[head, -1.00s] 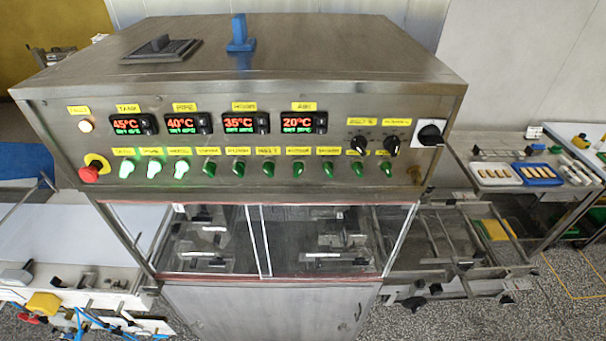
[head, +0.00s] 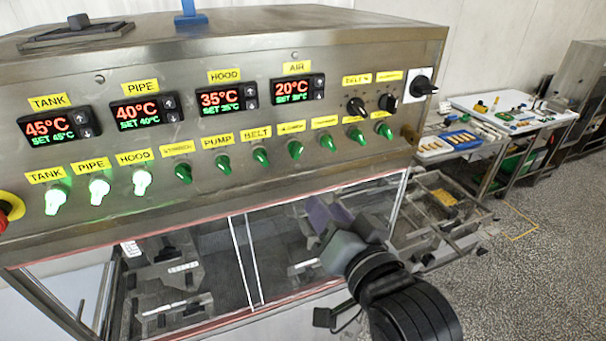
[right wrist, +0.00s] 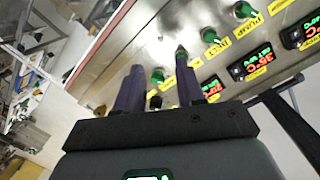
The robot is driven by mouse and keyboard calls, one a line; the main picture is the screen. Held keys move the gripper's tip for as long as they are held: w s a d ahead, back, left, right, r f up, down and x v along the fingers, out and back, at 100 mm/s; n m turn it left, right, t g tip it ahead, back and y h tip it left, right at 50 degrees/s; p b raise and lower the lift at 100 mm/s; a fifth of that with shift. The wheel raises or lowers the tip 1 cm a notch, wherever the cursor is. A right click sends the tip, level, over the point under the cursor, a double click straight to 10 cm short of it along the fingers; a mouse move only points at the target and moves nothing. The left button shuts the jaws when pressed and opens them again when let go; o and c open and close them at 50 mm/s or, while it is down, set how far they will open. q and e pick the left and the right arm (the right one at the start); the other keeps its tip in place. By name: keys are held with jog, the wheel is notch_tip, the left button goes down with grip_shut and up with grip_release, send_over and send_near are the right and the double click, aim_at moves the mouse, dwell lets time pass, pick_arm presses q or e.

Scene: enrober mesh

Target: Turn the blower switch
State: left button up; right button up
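The steel control panel (head: 225,160) carries a row of green switches under yellow labels. The three left ones, tank (head: 57,200), pipe (head: 99,187) and hood (head: 142,181), are lit; the others, including pump (head: 223,165) and belt (head: 261,157), are dark. Labels right of belt, such as the one above this switch (head: 296,149), are too small to read surely, so I cannot tell which is blower. My right gripper (head: 325,214) is in front of the machine, below the switch row. Its purple fingers (right wrist: 160,62) are apart, with nothing held. My left gripper is out of view.
Two black knobs (head: 357,106) and a black rotary switch (head: 424,86) sit at the panel's right end. A red button (head: 8,208) is at the left edge. A clear-windowed enclosure is below. A table with trays (head: 434,147) stands right.

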jog(key=t, duration=0.1)
send_near(300, 151)
jog(key=s+d, duration=0.1)
jog(key=s, duration=0.1)
jog(key=shift+n+y, duration=0.3)
jog(key=p+x, duration=0.1)
jog(key=x, duration=0.8)
jog(key=shift+w+p, duration=0.1)
jog(key=shift+p, duration=0.25)
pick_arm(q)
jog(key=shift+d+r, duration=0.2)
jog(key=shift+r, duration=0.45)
pick_arm(e)
jog(key=shift+x, duration=0.85)
jog(key=shift+f, duration=0.15)
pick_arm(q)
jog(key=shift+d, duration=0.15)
pick_arm(e)
grip_shut()
